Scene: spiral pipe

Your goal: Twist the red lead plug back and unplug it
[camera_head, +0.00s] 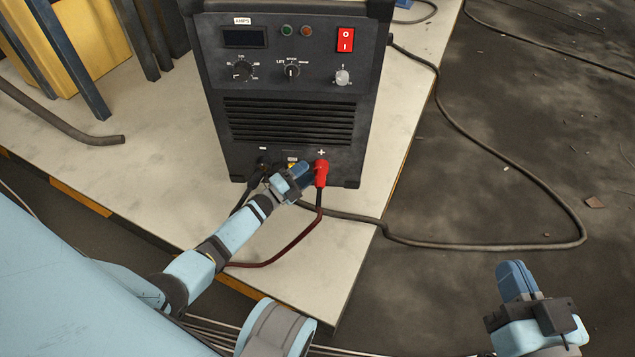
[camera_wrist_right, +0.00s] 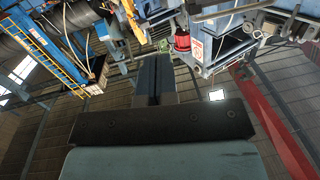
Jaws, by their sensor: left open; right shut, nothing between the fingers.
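The red lead plug (camera_head: 321,173) sits at the plus socket low on the front of the black welding machine (camera_head: 290,105). A dark red cable (camera_head: 297,250) hangs from it and curves down to the left. My left gripper (camera_head: 304,173) is open at the plug's left side, with its fingertips close to it. I cannot tell whether they touch the plug. My right gripper (camera_head: 512,275) is shut and empty, well off to the right above the dark floor. It also shows in the right wrist view (camera_wrist_right: 153,75), with its fingers together.
The machine stands on a pale platform (camera_head: 120,180) with a yellow and black edge. A black lead (camera_head: 243,197) hangs left of the plug, partly hidden by my left arm. A long dark cable (camera_head: 480,246) loops over the floor at right. Dark posts (camera_head: 75,65) stand at left.

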